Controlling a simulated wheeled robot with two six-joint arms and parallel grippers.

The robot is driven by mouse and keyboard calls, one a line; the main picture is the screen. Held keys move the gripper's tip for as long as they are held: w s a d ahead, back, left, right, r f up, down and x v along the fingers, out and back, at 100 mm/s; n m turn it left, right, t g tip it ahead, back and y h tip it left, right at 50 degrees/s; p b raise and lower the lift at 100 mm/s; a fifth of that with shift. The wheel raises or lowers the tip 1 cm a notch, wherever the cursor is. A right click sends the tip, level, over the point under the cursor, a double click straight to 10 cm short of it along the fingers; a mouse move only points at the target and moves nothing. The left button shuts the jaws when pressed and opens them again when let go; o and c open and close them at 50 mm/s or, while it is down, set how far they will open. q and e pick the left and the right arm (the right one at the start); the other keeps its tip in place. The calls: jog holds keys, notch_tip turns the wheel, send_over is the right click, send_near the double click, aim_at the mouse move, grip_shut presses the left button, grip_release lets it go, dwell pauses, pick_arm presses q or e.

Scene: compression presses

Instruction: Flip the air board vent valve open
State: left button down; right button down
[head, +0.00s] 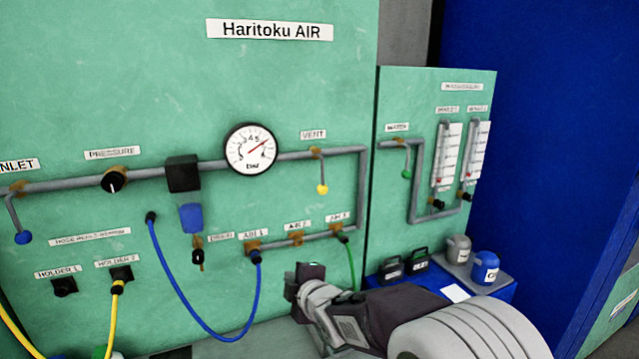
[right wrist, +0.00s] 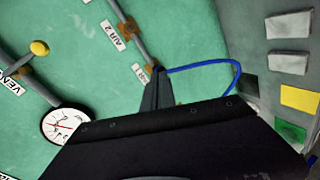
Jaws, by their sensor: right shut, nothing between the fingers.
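The vent valve has a yellow-tipped lever (head: 322,189) that hangs down from the grey pipe under the VENT label (head: 313,134) on the green air board (head: 290,85). Its yellow knob (right wrist: 39,47) also shows at the upper left in the right wrist view. My right gripper (head: 302,277) is below the vent lever and slightly left of it, apart from it, near the AIR outlets. Its fingers (right wrist: 157,88) are together in the right wrist view, with nothing seen between them. My left gripper is not in view.
A round gauge (head: 250,148) sits left of the vent valve. A blue hose (head: 190,305) loops to AIR 1, and a green hose (head: 351,265) hangs from AIR 3. A water panel (head: 440,90) stands to the right, above a blue bench with canisters (head: 485,267).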

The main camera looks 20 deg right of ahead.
aim_at(320, 186)
jog(key=w+d+r+n+t+h+p, duration=0.1)
jog(key=d+r, duration=0.3)
jog(key=r, duration=0.4)
jog(key=w+d+r+n+t+h+p, duration=0.1)
jog(key=d+r+t, duration=0.2)
jog(key=r, duration=0.5)
jog(key=shift+w+d+t, duration=0.3)
jog(key=shift+w+d, duration=0.1)
jog(key=shift+d, duration=0.35)
jog(key=shift+r, duration=0.1)
jog(key=w+d+p, duration=0.1)
jog(key=w+p, duration=0.1)
jog(key=w, duration=0.1)
jog(key=w+d+p, duration=0.2)
jog(key=w, duration=0.2)
jog(key=w+d+p, duration=0.2)
jog(key=w+p, duration=0.1)
jog(key=shift+w, duration=0.2)
jog(key=shift+w+a, duration=0.1)
